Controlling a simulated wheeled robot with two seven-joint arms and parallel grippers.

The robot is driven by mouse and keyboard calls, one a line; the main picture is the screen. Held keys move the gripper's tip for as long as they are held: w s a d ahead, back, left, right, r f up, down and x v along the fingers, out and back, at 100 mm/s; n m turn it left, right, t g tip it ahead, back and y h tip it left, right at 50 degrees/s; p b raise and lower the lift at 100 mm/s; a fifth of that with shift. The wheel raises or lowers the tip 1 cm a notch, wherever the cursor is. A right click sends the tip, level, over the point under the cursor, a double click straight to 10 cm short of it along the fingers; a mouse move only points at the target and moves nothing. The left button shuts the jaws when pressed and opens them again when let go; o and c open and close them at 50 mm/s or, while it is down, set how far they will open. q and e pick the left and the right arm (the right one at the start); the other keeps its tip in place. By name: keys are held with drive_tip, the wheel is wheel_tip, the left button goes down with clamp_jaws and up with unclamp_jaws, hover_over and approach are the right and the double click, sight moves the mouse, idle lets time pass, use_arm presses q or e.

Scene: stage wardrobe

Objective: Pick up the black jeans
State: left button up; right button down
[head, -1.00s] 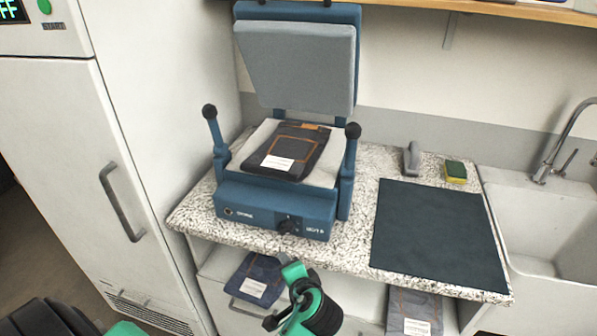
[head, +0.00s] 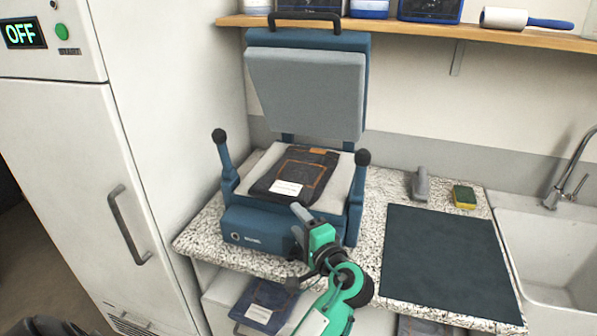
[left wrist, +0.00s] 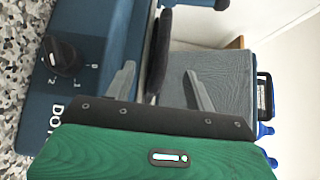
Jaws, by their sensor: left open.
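The black jeans (head: 295,175), folded, with orange stitching and a white label, lie on the pale lower pad of the open blue press (head: 255,232). My left gripper (head: 297,232) is open and empty in front of the press, just below the near edge of the jeans in the head view. My right gripper is not in view.
The press's side levers (head: 361,185) flank the jeans, and its raised grey pad (head: 305,90) stands behind. A dark mat (head: 445,255), a sponge (head: 464,196) and a sink are to the right. Folded blue jeans (head: 262,303) lie on a shelf below. A white cabinet (head: 60,170) stands left.

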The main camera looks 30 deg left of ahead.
sight(285, 205)
use_arm(q)
drive_tip(key=x, duration=0.2)
drive_tip(key=shift+w+a, duration=0.15)
drive_tip(key=shift+a, duration=0.15)
drive_tip(key=shift+w+a+r+p, duration=0.1)
drive_tip(key=shift+w+a+p, duration=0.2)
drive_tip(key=shift+a+p, duration=0.25)
drive_tip(key=p+x, duration=0.1)
drive_tip(key=x, duration=0.2)
drive_tip(key=shift+w+a, duration=0.15)
drive_tip(key=shift+w, duration=0.1)
drive_tip(key=shift+w+a, duration=0.1)
drive_tip(key=shift+a, duration=0.05)
clamp_jaws()
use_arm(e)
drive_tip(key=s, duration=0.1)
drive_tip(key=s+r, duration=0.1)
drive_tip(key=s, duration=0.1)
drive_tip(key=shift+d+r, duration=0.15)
